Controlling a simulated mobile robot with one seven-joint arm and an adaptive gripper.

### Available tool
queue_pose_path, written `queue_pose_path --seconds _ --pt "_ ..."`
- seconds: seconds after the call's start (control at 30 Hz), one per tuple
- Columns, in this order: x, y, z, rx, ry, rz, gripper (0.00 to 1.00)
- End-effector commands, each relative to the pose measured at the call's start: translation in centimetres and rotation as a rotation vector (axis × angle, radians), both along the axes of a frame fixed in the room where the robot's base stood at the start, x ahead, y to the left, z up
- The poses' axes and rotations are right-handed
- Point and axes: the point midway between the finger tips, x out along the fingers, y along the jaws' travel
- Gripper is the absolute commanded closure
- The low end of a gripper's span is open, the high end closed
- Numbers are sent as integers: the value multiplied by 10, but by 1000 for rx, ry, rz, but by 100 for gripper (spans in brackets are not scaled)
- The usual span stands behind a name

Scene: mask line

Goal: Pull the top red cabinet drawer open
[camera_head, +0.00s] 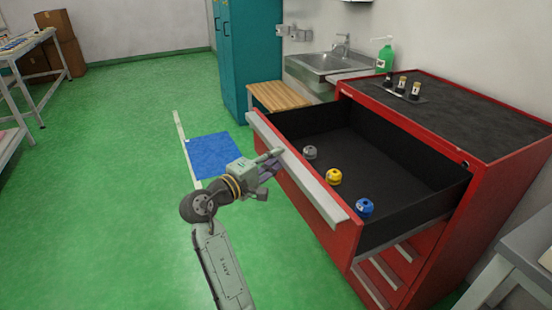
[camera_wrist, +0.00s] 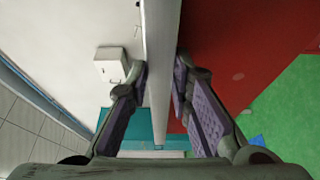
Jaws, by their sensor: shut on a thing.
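The red cabinet (camera_head: 495,170) stands on the right. Its top drawer (camera_head: 415,158) is pulled far out, showing a black interior. The drawer front (camera_head: 335,236) is red with a long pale handle strip (camera_head: 318,190) along its top edge. My gripper (camera_head: 270,167) is at the handle, left of its middle. In the wrist view, my gripper's purple-padded fingers lie on either side of the pale handle strip (camera_wrist: 158,60), closed on it. Inside the drawer are a grey item (camera_head: 310,152), a yellow item (camera_head: 334,177) and a blue item (camera_head: 364,207).
Lower drawers (camera_head: 385,275) are shut. Small bottles (camera_head: 402,84) stand on the cabinet top. A sink (camera_head: 325,65), wooden bench (camera_head: 278,95) and teal locker (camera_head: 250,50) are behind. A grey table (camera_head: 525,250) is at lower right. Green floor (camera_head: 120,150) is open to the left.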

Motion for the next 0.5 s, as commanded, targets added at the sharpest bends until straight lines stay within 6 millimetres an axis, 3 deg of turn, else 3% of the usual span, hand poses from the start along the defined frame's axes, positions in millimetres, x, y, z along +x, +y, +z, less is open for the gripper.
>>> queue_pose_path --seconds 0.03,0.27,0.5 --pt "0 -2 -7 8 12 -5 78" --pt "0 -1 -4 5 8 -4 63" --pt "0 -1 -2 3 4 -3 63"
